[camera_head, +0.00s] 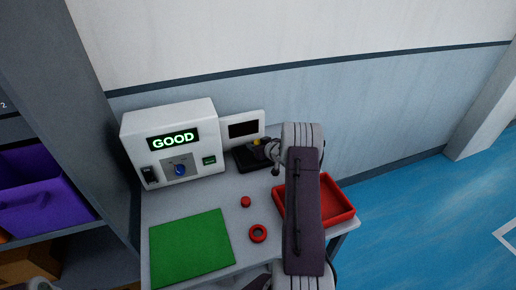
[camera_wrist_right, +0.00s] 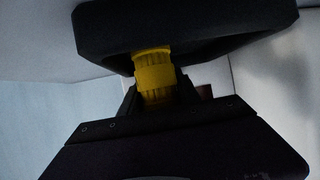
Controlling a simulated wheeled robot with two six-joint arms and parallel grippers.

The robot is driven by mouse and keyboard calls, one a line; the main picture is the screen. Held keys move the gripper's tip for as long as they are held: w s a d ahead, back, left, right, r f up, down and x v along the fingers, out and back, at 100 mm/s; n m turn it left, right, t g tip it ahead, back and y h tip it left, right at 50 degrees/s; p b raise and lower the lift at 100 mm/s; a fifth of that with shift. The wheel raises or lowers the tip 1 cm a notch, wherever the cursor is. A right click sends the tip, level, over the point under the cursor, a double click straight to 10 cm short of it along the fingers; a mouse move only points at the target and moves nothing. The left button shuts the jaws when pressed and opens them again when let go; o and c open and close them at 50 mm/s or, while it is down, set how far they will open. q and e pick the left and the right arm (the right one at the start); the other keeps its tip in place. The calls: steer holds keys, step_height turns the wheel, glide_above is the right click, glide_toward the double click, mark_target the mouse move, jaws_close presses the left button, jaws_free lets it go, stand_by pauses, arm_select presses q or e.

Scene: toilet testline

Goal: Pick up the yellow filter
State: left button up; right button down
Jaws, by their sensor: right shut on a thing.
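The yellow filter (camera_wrist_right: 155,77) is in the middle of the right wrist view, between the fingers of my right gripper (camera_wrist_right: 158,92). Its far end meets a black block (camera_wrist_right: 190,25), and I cannot tell whether it is still seated there. In the head view a small part of the yellow filter (camera_head: 257,142) shows above the black base (camera_head: 247,158) of the white screen unit. My right gripper (camera_head: 270,152) is there, shut on the filter and partly hidden by my arm. My left gripper is not clearly in view.
A white tester (camera_head: 205,115) reading GOOD stands at the back left of the table. A green mat (camera_head: 190,246), a red cap (camera_head: 245,201) and a red ring (camera_head: 258,233) lie in front. A red tray (camera_head: 338,203) is at the right, partly under my arm. A purple bin (camera_head: 45,205) is on the left shelf.

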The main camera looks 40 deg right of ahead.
steer(key=shift+r, duration=0.5)
step_height(320, 180, up, 3)
steer(key=shift+r+p, duration=0.1)
steer(key=shift+p, duration=0.4)
steer(key=s+d+r+p, duration=0.2)
steer(key=s+d+r, duration=0.5)
steer(key=s+d, duration=0.1)
steer(key=shift+s, duration=0.2)
